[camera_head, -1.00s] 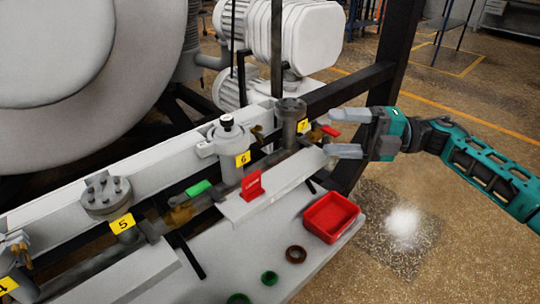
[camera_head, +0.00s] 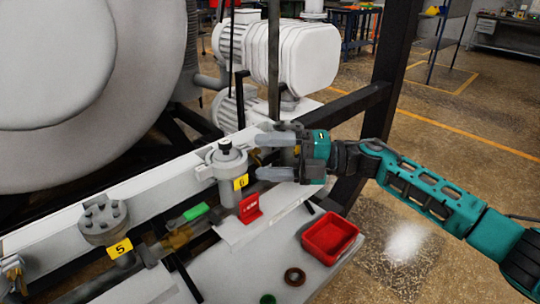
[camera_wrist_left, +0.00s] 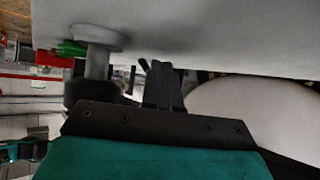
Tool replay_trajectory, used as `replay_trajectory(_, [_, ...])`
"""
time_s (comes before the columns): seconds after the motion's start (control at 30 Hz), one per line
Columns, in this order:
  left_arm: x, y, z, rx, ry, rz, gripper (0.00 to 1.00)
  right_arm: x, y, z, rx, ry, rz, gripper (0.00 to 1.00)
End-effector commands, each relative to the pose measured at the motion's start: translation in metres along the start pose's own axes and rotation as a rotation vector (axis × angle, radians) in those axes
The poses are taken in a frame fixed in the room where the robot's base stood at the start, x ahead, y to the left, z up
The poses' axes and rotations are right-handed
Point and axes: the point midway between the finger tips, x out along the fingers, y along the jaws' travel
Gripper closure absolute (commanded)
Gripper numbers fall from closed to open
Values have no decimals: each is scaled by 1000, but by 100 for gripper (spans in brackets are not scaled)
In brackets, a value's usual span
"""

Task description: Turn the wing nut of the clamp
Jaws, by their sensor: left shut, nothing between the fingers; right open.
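My right gripper (camera_head: 266,157) is open in the head view. Its two grey fingers point left at the grey housing with tag 6 (camera_head: 228,168), just right of its black top knob. A brass-coloured bit shows between the fingers; I cannot tell whether it is the clamp's wing nut, or whether anything touches it. Another metal fitting (camera_head: 13,270) shows at the lower left edge. My left gripper (camera_wrist_left: 161,68) is shut and empty in the left wrist view, under a pale surface. It does not show in the head view.
A red tray (camera_head: 330,254) and a brown ring (camera_head: 295,277) lie on the pale bench. A red sign (camera_head: 250,208) and a green handle (camera_head: 196,211) stand near the pipe. A flanged fitting with tag 5 (camera_head: 103,216) is left. A dark frame post (camera_head: 385,85) rises behind my right arm.

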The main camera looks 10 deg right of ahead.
Motion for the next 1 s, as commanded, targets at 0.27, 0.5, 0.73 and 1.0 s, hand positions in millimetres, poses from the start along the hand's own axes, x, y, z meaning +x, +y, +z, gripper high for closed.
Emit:
replay_trajectory(0.27, [0,0,-1,1,2,1,100,2,0,0,0,0,0,30])
replay_trajectory(0.5, [0,1,-2,1,5,2,100,2,0,0,0,0,0,52])
replay_trajectory(0.73, [1,1,-3,1,7,3,100,1,0,0,1,0,0,74])
replay_trajectory(1.0, [-2,1,-7,1,9,3,100,1,3,0,-13,0,-13,87])
